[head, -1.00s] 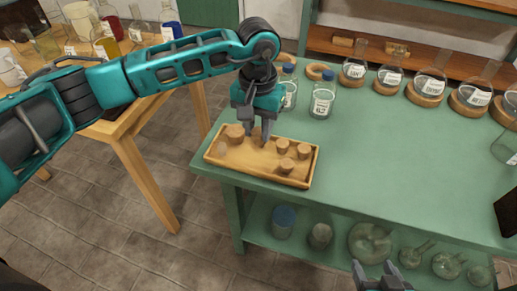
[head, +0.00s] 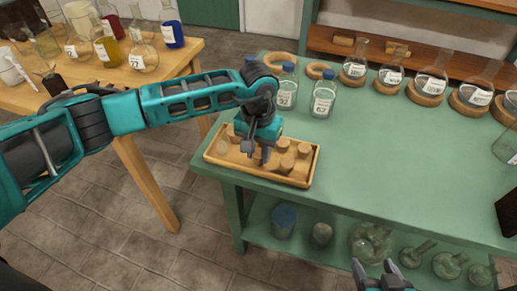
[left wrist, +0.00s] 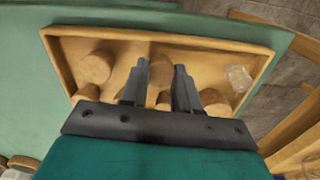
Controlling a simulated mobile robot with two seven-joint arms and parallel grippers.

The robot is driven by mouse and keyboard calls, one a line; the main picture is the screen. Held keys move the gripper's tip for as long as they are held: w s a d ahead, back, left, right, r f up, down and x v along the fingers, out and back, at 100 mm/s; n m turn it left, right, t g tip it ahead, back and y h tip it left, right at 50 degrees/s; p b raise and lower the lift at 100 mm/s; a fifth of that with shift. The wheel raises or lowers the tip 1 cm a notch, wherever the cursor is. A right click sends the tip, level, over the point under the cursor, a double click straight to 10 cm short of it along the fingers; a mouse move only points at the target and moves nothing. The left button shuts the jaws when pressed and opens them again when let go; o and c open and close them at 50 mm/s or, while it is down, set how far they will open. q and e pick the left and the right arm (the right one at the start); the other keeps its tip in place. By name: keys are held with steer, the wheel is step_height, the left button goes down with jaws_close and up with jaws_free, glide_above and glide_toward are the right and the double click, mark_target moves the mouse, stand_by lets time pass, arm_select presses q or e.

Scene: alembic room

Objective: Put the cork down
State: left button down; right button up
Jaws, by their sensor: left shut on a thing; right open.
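A shallow wooden tray (head: 230,164) with several brown corks lies on the left end of the green table. My left gripper (head: 257,155) points down into the tray in the head view. In the left wrist view its fingers are shut on a cork (left wrist: 161,70), mostly hidden in the head view. Whether this cork touches the tray floor is hard to tell. Other corks stand close by, one at the tray's right end (head: 303,150) and one in the left wrist view (left wrist: 95,68). My right gripper (head: 375,270) is open and empty at the bottom edge.
A small clear glass piece (left wrist: 238,78) lies in a tray corner. Two blue-capped bottles (head: 323,97) stand behind the tray, and several flasks on cork rings (head: 431,82) line the back. The middle of the green table (head: 400,150) is clear.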

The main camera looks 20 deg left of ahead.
arm_select(q)
steer(key=c, duration=0.8)
jaws_free()
